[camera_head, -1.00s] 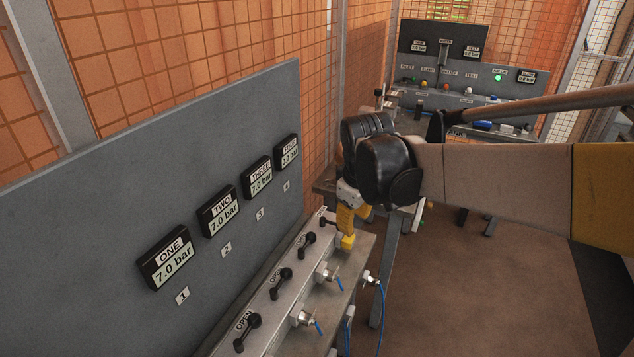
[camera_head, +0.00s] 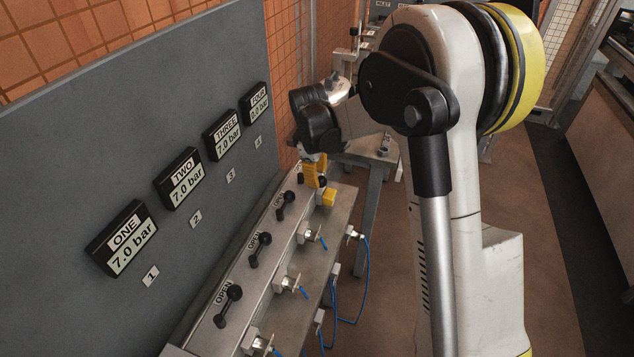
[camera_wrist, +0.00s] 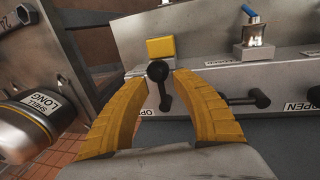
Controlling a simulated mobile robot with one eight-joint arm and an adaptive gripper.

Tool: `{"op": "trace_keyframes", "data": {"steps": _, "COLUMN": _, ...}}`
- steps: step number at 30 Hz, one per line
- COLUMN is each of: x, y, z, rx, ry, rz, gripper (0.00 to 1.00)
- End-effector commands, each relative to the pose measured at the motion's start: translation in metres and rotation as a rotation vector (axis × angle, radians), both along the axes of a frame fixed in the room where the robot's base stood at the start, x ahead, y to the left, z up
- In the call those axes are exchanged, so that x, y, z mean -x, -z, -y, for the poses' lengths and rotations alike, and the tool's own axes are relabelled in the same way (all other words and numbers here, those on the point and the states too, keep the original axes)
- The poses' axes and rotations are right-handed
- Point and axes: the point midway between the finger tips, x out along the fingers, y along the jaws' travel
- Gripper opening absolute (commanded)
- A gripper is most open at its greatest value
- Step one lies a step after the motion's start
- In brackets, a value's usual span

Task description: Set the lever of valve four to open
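Valve four's lever is black, with a round knob (camera_wrist: 157,71) between my finger tips in the wrist view. My gripper (camera_wrist: 160,75) has yellow fingers, apart on either side of the knob with narrow gaps; contact is unclear. In the head view my gripper (camera_head: 317,182) is at the far end of the valve row, and the lever there is mostly hidden. The FOUR display (camera_head: 256,103) appears to read 0.0 bar.
A yellow block (camera_wrist: 160,47) sits just beyond the knob. The neighbouring black lever (camera_wrist: 258,98) lies crosswise, near an OPEN label (camera_wrist: 299,107). Displays ONE (camera_head: 122,238), TWO and THREE read 7.0 bar. Blue-handled taps (camera_head: 291,284) and hoses line the bench front. A SHELL LONG cylinder (camera_wrist: 35,115) is at left.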

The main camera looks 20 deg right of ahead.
Motion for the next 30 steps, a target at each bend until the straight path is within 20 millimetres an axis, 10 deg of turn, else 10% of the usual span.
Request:
{"op": "trace_keyframes", "data": {"steps": 13, "x": -0.0025, "y": 0.0144, "z": 0.0018, "rx": 0.0, "ry": 0.0, "rz": 0.0, "gripper": 0.31}}
{"op": "trace_keyframes", "data": {"steps": 17, "x": -0.0025, "y": 0.0143, "z": 0.0018, "rx": 0.0, "ry": 0.0, "rz": 0.0, "gripper": 0.0}}
{"op": "trace_keyframes", "data": {"steps": 30, "x": -0.0027, "y": 0.0148, "z": 0.0025, "rx": 0.0, "ry": -0.014, "rz": -0.001, "gripper": 0.0}}
